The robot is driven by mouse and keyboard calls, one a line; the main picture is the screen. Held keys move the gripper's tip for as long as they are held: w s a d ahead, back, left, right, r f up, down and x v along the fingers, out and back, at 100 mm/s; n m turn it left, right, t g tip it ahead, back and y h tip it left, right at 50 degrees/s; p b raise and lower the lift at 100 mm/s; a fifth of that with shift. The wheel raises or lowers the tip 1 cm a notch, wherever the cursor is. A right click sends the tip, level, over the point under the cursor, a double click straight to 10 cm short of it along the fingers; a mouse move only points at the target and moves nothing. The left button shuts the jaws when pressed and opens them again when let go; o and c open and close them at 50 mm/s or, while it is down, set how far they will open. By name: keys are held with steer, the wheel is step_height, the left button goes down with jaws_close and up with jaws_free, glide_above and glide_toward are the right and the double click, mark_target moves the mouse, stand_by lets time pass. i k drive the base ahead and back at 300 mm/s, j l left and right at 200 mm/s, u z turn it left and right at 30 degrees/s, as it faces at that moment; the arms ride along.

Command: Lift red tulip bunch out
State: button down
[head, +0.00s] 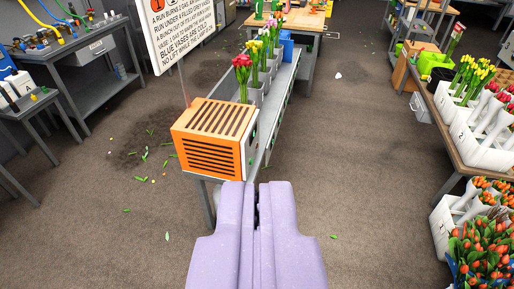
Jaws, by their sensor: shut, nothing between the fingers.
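A red tulip bunch (242,66) stands upright at the near end of a row of bunches on a narrow grey bench (287,88), just behind an orange slatted box. Its stems go down behind the box, so its container is largely hidden. My gripper (257,186) is at the bottom middle of the head view, with its lilac fingers shut and empty. In the picture it lies below the orange box, well apart from the red tulips.
The orange box (214,135) stands on the bench's near end, between my gripper and the red bunch in the picture. Yellow and pink bunches (264,35) stand behind. A table with white crates (475,140) is at right. Open floor (350,150) lies between.

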mark_target(243, 63)
steer(key=i+l, duration=0.25)
steer(key=i, duration=0.25)
steer(key=i+l+u, duration=0.1)
steer(key=i, duration=0.4)
steer(key=i+l, duration=0.65)
steer(key=i, duration=0.35)
steer(key=i+u, duration=0.15)
steer(key=i, duration=1)
